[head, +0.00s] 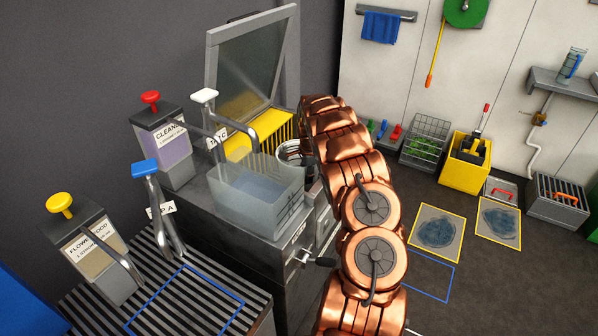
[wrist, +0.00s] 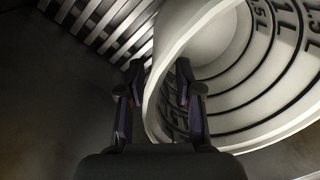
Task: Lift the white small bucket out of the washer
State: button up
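The white small bucket (wrist: 220,70) fills the right of the wrist view, with dark volume marks and rings on its inside. In the head view the bucket (head: 288,147) is partly hidden by my arm and the clear tub. It sits by a yellow slatted rack (head: 277,125) under the raised glass lid (head: 252,68) of what looks like the washer. My gripper (wrist: 160,80) is open around the bucket's rim, one finger outside the wall and one inside. A gap shows between the fingers and the wall. In the head view my gripper is hidden behind my arm.
A clear tub of liquid (head: 252,203) stands in front of the bucket, close to my arm. Pale slats (wrist: 105,25) lie beside the bucket.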

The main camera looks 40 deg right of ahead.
grip_shut()
dwell(0.5)
